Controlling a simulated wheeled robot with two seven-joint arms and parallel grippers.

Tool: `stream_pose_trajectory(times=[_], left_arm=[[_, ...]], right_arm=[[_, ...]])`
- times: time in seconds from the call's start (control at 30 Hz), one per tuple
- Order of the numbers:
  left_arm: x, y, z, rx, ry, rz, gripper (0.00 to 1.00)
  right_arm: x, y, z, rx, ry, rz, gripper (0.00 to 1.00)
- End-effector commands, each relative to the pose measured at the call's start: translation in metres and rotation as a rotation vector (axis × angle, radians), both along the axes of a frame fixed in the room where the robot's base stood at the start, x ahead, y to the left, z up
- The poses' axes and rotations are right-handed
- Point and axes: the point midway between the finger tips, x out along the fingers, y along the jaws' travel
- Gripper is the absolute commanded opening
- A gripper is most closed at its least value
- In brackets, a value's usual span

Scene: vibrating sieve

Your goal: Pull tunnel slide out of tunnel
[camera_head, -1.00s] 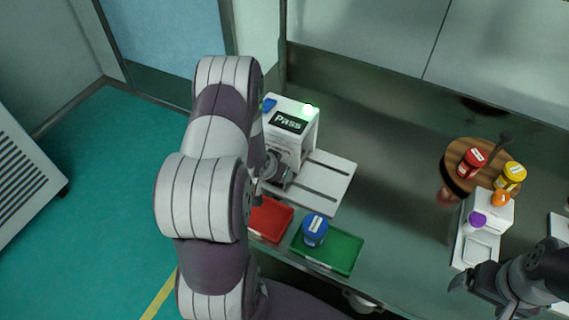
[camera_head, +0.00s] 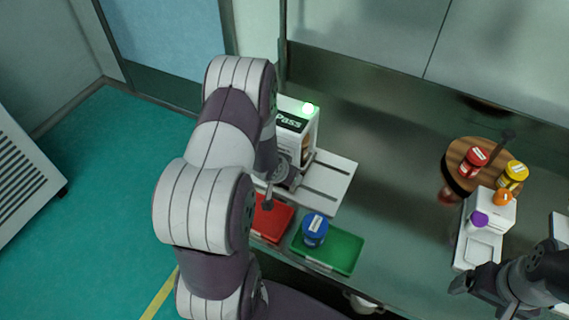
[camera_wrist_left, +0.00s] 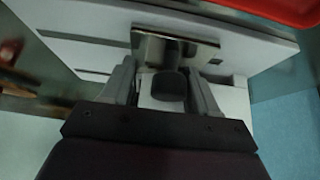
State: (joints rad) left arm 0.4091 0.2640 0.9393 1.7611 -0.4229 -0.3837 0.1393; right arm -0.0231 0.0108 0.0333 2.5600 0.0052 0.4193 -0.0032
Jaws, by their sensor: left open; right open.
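The tunnel (camera_head: 296,122) is a white box with a dark "Pass" display and a lit green lamp, partly hidden by my left arm. The white tunnel slide (camera_head: 334,178), a flat plate with dark slots, extends from it to the right. My left gripper (camera_head: 270,198) is at the slide's near left side, mostly hidden in the head view. In the left wrist view, the open left fingers stand either side of a dark knob (camera_wrist_left: 168,86) below a metal bracket (camera_wrist_left: 175,45) at the slide (camera_wrist_left: 95,22). Contact cannot be told. My right gripper (camera_head: 468,286) is open and empty at lower right.
A red tray (camera_head: 272,222) and a green tray (camera_head: 345,256) with a blue-lidded jar (camera_head: 314,230) lie in front of the slide. A round wooden stand (camera_head: 456,166) with red and yellow jars and a white device (camera_head: 483,246) stand right. The middle table is clear.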

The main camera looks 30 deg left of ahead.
Motion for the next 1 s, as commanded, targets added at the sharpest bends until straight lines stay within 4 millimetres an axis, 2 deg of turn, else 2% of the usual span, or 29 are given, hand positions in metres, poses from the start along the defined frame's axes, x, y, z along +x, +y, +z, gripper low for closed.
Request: stream_pose_trajectory(times=[1.0], left_arm=[[0.007, -0.061, -0.001, 0.001, 0.0, -0.002, 0.6]], right_arm=[[0.0, 0.0, -0.021, 0.0, 0.0, 0.0, 0.89]])
